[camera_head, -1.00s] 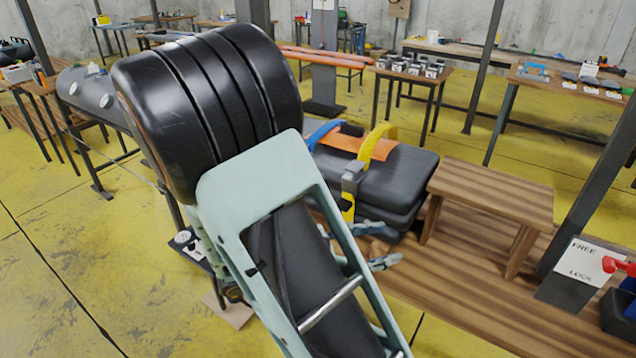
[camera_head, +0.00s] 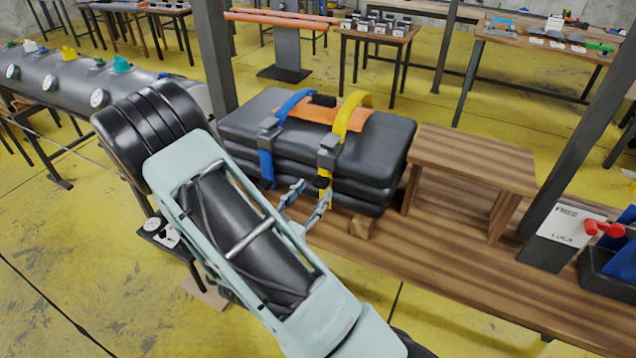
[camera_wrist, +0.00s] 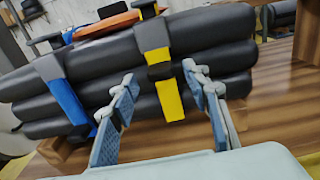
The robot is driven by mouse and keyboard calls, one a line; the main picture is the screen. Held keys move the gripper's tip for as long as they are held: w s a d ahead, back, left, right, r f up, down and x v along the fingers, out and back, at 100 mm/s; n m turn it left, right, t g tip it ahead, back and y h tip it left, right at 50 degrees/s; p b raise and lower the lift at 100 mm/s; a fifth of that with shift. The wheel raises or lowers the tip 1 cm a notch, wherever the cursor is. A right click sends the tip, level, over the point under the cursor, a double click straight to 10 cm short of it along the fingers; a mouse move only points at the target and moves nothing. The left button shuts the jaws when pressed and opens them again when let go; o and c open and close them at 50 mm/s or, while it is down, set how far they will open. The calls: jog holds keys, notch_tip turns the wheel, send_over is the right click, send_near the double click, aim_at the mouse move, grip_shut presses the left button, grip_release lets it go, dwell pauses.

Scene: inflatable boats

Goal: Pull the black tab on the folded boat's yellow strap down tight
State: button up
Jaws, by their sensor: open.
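The folded boat (camera_head: 370,165) is a stack of dark grey rolls on the wooden bench. Its yellow strap (camera_head: 345,118) runs over the top through a grey buckle (camera_head: 329,150) and hangs down the front. The black tab (camera_head: 322,182) sits on the strap below the buckle; in the wrist view the tab (camera_wrist: 160,71) shows against the yellow strap (camera_wrist: 170,100). My gripper (camera_head: 307,198) is open in front of the boat. In the wrist view my gripper (camera_wrist: 158,74) has one finger on each side of the strap, with the tab between the tips and clear of both.
A blue strap (camera_wrist: 66,98) with its own buckle hangs left of the yellow one. An orange piece (camera_head: 350,116) lies on top. A small wooden stand (camera_head: 475,160) is right of the boat. A FREE/LOCK sign (camera_head: 562,235) with a red handle stands farther right.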

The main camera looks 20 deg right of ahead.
aim_at(318, 185)
jog(key=shift+x, duration=1.8)
grip_shut()
